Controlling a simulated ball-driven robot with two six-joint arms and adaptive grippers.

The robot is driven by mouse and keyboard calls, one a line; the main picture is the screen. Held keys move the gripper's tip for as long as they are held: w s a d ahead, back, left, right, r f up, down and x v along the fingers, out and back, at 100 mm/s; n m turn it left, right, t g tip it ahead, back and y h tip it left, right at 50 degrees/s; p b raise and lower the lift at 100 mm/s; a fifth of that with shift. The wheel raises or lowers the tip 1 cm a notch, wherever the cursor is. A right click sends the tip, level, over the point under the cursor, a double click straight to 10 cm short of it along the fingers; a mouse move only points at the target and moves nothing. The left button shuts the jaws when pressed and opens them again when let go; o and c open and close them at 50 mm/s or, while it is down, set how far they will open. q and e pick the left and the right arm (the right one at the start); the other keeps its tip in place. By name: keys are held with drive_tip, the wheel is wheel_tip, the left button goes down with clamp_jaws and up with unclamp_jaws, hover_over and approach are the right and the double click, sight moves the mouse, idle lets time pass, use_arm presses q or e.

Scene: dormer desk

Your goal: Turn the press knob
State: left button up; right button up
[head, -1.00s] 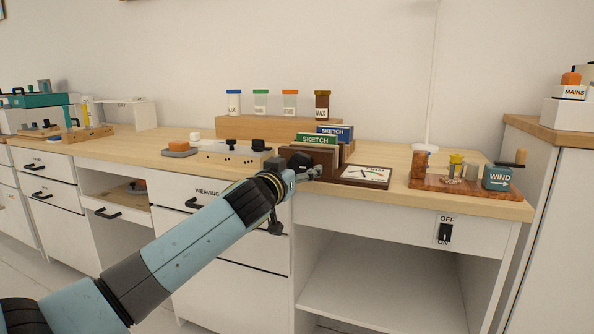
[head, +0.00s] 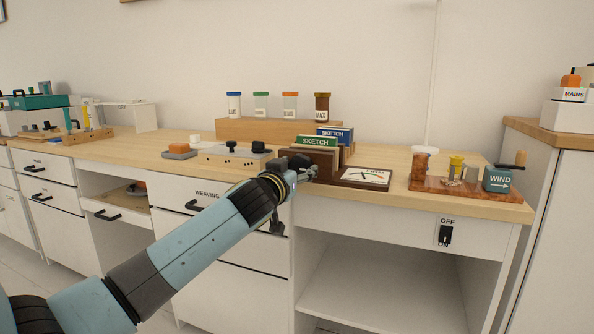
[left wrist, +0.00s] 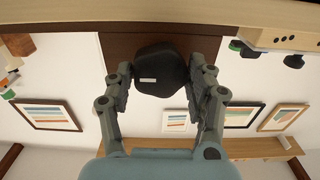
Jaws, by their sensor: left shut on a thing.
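The press knob (left wrist: 162,72) is a dark, many-sided knob with a small pale mark, on the front of a brown wooden block (left wrist: 116,46). In the left wrist view it sits between the two fingers of my left gripper (left wrist: 161,78), which is shut on it. In the head view my left gripper (head: 305,172) is at the front of the brown block (head: 323,157), and the wrist and fingers hide most or all of the knob. My right gripper is not in view.
Green and blue sketch books (head: 317,141) stand in the block. A framed dial board (head: 365,177) lies to its right. A white box with black knobs (head: 232,153) stands to its left. A board with jars and a wind box (head: 500,178) is farther right.

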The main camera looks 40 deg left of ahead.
use_arm(q)
drive_tip(key=shift+m, duration=0.3)
drive_tip(key=shift+m+p, duration=0.5)
drive_tip(key=shift+m, duration=0.5)
drive_tip(key=m+p, duration=0.1)
drive_tip(key=m, duration=0.3)
drive_tip(key=shift+m, duration=0.4)
drive_tip(key=shift+m+p, duration=0.3)
drive_tip(key=shift+m, duration=0.8)
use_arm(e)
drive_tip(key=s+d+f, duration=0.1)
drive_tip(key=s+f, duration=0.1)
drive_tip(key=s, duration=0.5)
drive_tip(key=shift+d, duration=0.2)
use_arm(q)
drive_tip(key=o, duration=1.2)
